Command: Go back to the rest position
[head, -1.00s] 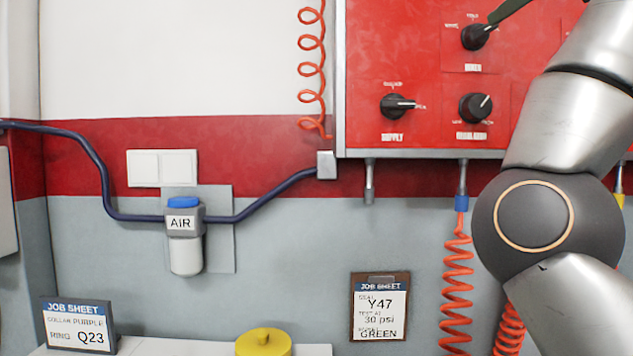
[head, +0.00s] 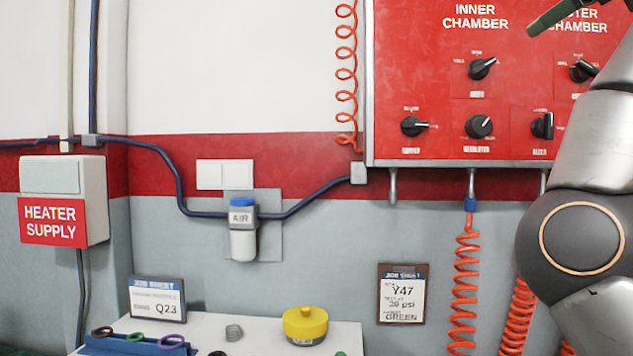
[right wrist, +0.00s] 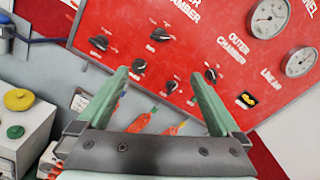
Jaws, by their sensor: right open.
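My right gripper (right wrist: 165,95) is open and empty in the right wrist view, its two green fingers spread in front of the red test panel (right wrist: 185,60). In the head view my right arm comes in along the right edge, and a dark green finger (head: 560,14) shows at the top right, in front of the panel (head: 440,75). Whether that finger touches the panel cannot be told. The panel carries several black knobs, among them one at the lower left (head: 413,126) and a regulator knob (head: 479,126). My left gripper is not in view.
Orange coiled hoses (head: 465,280) hang below the panel. A heater supply box (head: 62,205) is on the left wall.

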